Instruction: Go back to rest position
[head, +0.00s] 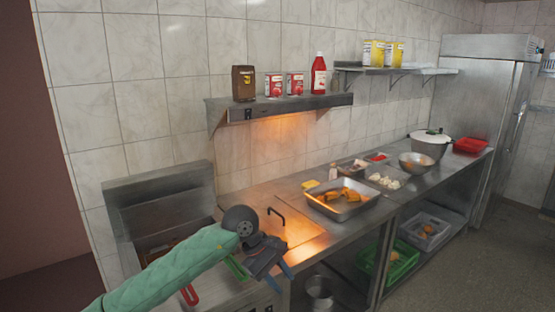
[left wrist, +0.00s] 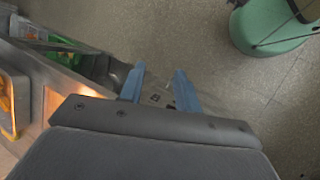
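My left arm in its green sleeve comes in from the lower left of the head view. My left gripper (head: 274,268) is in front of the counter's near edge, by the fryer end. In the left wrist view the two blue fingers of my left gripper (left wrist: 158,92) stand apart with nothing between them, so it is open and empty. Grey floor shows beyond the fingers. My right gripper is not in either view.
The steel counter (head: 300,240) holds a tray of orange food (head: 340,200), a pot (head: 430,146) and a bowl (head: 416,162). A heated shelf (head: 290,106) hangs above. Green (head: 390,262) and grey (head: 426,232) crates stand below. The floor at right is clear.

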